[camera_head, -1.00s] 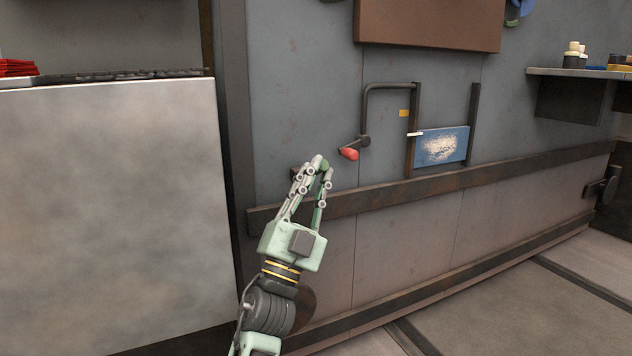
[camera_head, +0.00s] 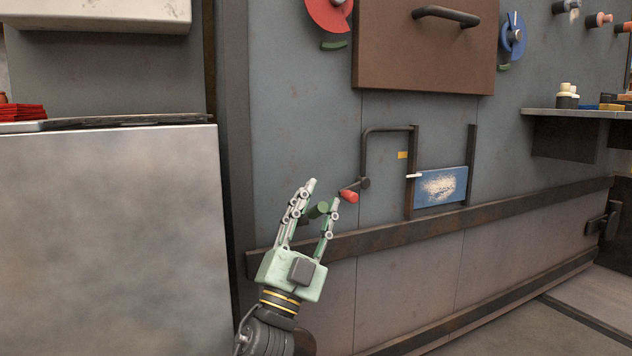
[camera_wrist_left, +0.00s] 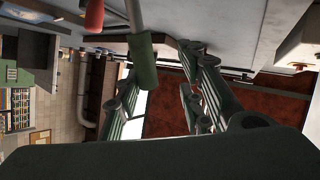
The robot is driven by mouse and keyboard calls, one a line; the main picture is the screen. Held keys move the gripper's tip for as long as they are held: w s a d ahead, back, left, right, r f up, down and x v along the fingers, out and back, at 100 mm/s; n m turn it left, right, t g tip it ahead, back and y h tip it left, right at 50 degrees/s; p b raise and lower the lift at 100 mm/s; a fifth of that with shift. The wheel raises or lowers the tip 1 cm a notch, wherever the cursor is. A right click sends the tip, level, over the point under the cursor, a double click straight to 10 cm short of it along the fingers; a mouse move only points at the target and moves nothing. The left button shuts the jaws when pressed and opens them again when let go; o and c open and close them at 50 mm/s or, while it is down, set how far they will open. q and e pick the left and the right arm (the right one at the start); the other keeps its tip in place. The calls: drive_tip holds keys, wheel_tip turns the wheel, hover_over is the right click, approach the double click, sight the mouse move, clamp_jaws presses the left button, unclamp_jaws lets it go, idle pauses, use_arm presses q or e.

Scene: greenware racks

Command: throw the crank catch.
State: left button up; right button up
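A crank with a red grip (camera_head: 348,196) and a dark hub (camera_head: 365,183) is on the grey wall panel, beside a bent dark rod and a blue sliding plate (camera_head: 440,186). The red grip also shows at the top of the left wrist view (camera_wrist_left: 95,15). A green cylindrical grip (camera_head: 316,210) shows between the fingers of my left gripper (camera_head: 323,192); in the left wrist view the green grip (camera_wrist_left: 143,62) hangs on a grey rod. My left gripper is open, left of the red grip. I cannot tell whether it touches the green grip. My right gripper is out of view.
A brown rusty rail (camera_head: 430,222) runs along the wall below the crank. A brown cover (camera_head: 425,50) with a handle is above. A pale cabinet (camera_head: 110,240) stands at the left, and a shelf (camera_head: 570,113) juts out at the right.

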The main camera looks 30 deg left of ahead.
use_arm(q)
wheel_tip(320, 180, up, 7)
idle(0.3)
